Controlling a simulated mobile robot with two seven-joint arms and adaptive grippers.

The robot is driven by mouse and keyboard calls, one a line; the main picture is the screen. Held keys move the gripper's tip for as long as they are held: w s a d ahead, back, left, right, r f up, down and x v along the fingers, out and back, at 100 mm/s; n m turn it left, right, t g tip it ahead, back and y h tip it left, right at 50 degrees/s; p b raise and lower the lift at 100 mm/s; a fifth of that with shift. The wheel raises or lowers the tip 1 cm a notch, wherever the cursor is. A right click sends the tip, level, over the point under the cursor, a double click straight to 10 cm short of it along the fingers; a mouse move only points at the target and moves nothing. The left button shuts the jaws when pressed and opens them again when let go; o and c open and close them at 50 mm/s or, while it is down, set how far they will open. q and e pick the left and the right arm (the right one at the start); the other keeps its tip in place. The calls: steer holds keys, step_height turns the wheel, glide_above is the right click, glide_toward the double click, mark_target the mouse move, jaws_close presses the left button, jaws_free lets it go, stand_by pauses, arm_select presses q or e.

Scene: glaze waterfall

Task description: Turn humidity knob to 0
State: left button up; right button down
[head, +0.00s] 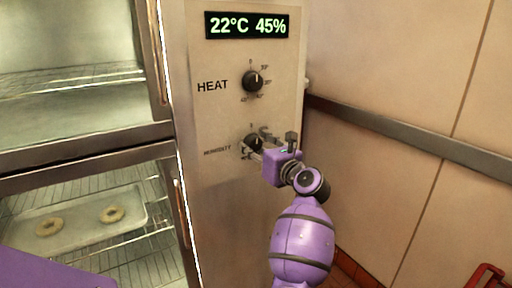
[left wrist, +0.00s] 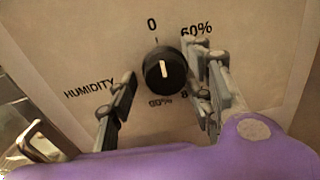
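The dark round humidity knob (head: 254,142) is on the proofer's control panel, below the heat knob. In the left wrist view the humidity knob (left wrist: 165,70) has a short pale line running nearly upright, roughly in line with the 0 mark above it. Which end of the line is the pointer I cannot tell. My left gripper (head: 258,147) is at the humidity knob. In the left wrist view its fingers (left wrist: 160,90) are spread on both sides of the knob, with a gap on the left; contact on the right is unclear. My right gripper is not in view.
The display (head: 248,25) reads 22°C 45%. The heat knob (head: 253,81) sits above. At left, a glass-fronted cabinet holds wire racks and a tray (head: 75,244) with two rings of dough. A wall rail (head: 400,130) runs to the right of the panel.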

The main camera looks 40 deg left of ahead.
arm_select(q)
steer(key=c, duration=0.9)
steer(key=shift+f+n+b, duration=0.2)
steer(key=shift+n+b, duration=0.2)
steer(key=shift+b, duration=0.05)
steer(key=shift+r, duration=0.1)
steer(key=o, duration=1)
steer(key=shift+s+a+r, duration=0.1)
steer(key=shift+d, duration=0.4)
steer(key=v, duration=1.1)
steer(key=shift+s, duration=0.15)
steer(key=shift+d, duration=0.15)
